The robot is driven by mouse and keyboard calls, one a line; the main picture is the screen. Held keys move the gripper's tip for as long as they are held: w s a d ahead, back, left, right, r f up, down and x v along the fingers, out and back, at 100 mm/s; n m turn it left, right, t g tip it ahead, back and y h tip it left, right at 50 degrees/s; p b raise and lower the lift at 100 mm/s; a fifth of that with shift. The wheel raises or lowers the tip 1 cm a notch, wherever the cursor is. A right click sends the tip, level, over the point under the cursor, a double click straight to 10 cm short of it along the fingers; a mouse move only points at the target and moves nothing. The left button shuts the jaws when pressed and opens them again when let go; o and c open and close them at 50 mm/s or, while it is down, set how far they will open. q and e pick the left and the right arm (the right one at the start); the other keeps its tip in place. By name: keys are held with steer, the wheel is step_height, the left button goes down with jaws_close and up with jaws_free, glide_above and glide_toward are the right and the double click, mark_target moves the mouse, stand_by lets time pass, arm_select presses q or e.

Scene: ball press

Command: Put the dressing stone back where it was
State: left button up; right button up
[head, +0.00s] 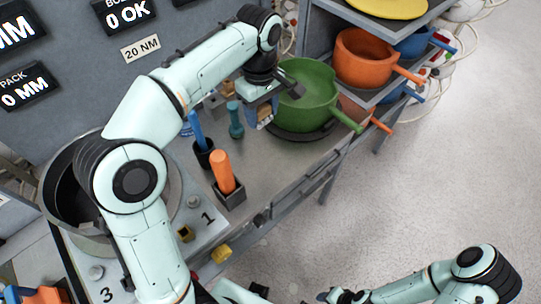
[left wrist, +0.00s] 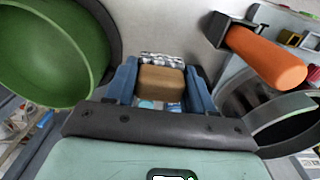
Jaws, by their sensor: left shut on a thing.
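My left gripper (head: 262,110) is beside the green pan, above the grey bench. In the left wrist view its two blue fingers (left wrist: 155,88) are shut on a tan-brown block (left wrist: 161,80), which looks like the dressing stone. A grey-white patterned strip (left wrist: 160,58) shows just beyond the block; I cannot tell whether it is part of it. In the head view the block is mostly hidden by the fingers. My right arm lies at the lower right of the head view, and its gripper (head: 345,296) is small and unclear at the bottom edge.
The green pan (head: 305,100) stands close to the right of my left gripper. An orange-handled tool (head: 222,170) stands in a dark holder, near a blue-handled tool (head: 196,128) and a teal peg (head: 235,120). A shelf with orange pots (head: 365,60) stands at the right.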

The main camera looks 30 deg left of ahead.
arm_select(q)
steer(key=b, duration=0.2)
glide_above(263, 162)
step_height(263, 162, down, 13)
steer(key=shift+s, duration=0.1)
steer(key=shift+f+b, duration=0.5)
steer(key=shift+f, duration=2.15)
arm_select(e)
steer(key=shift+s+f, duration=0.4)
steer(key=shift+f, duration=0.3)
steer(key=shift+s+f, duration=0.4)
steer(key=shift+f, duration=0.25)
steer(key=shift+s+f, duration=0.4)
steer(key=shift+f, duration=0.3)
arm_select(q)
steer(key=shift+f, duration=0.1)
steer(key=o, duration=0.6)
steer(key=shift+f, duration=0.1)
steer(key=o, duration=0.4)
arm_select(e)
steer(key=shift+f, duration=0.1)
arm_select(q)
step_height(263, 162, up, 12)
steer(key=p, duration=0.2)
steer(key=shift+r, duration=0.25)
arm_select(e)
steer(key=shift+w+r, duration=0.3)
steer(key=shift+r, duration=0.35)
steer(key=shift+w+r, duration=0.3)
steer(key=shift+r, duration=0.3)
